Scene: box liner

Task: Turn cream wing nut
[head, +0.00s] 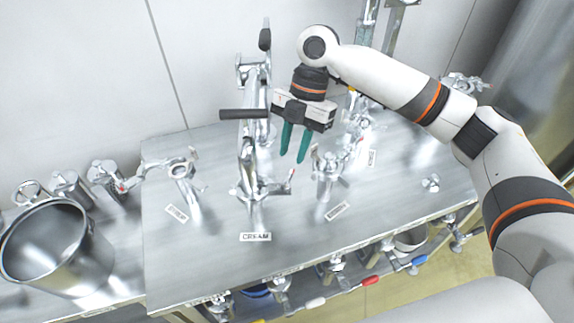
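The label reading CREAM (255,237) lies on the steel bench top (215,265). Just behind it stands a chrome fitting (248,180) with a flanged base and an upright pipe. A small lever with a red tip (291,175) sticks out to its right. I cannot make out the wing nut's shape for certain at this size. My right gripper (294,156) points down, its two green fingers apart with nothing between them. It is in the air to the right of the cream fitting's upright pipe, apart from it in the picture. My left gripper is not in view.
A black handle (244,114) juts left from the tall pipework. Other chrome fittings stand left (181,168) and right (326,165) with their own labels. A large steel pot (60,250) is at the left. Coloured valve handles (369,281) line the bench's front below. The front bench top is clear.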

